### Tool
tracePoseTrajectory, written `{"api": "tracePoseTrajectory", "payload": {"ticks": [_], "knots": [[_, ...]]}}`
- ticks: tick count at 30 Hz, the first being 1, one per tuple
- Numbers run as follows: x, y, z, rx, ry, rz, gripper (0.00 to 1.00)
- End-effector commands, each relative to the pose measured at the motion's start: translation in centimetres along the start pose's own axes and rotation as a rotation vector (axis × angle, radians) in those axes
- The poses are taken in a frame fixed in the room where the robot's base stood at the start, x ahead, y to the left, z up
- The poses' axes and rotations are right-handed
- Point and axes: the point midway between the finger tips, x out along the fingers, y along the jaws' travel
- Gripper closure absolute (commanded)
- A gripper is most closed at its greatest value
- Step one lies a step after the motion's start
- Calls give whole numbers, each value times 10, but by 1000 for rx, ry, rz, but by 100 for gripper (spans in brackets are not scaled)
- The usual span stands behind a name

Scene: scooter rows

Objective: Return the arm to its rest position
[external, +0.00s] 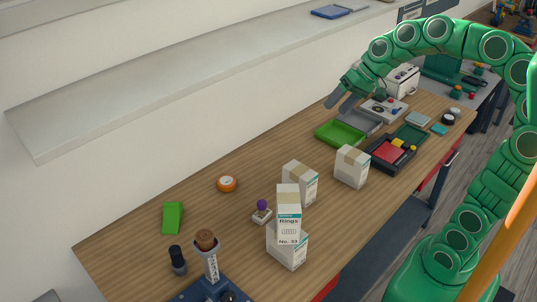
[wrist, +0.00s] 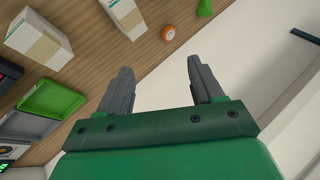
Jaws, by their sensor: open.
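My green arm (external: 523,75) arches in from the right in the external view. My gripper (external: 339,101) hangs above the back of the wooden workbench (external: 235,162), near the wall. In the wrist view my gripper (wrist: 160,82) has its two grey fingers spread well apart with nothing between them. In the external view the gripper is above and just left of a green tray (external: 340,134) and a grey tray (external: 362,121), touching neither as far as I can tell.
White boxes (external: 351,167) stand mid-bench, one stacked on another at the front (external: 288,214). A black tray (external: 404,151) holds red and yellow items. An orange round tin (external: 227,183), a green block (external: 172,217) and a brown-topped tool (external: 208,252) are at the left. A shelf (external: 180,84) runs along the wall.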

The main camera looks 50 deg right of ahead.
Motion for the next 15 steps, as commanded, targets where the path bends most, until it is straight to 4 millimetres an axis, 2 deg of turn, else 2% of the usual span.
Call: {"api": "tracePoseTrajectory", "payload": {"ticks": [1, 7, 12, 15], "knots": [[7, 6, 27, -29, -42, 42, 34], [26, 48, 128, -123, -212, 218, 34], [26, 95, 204, -183, -342, 368, 34], [20, 123, 242, -205, -411, 444, 34]]}}
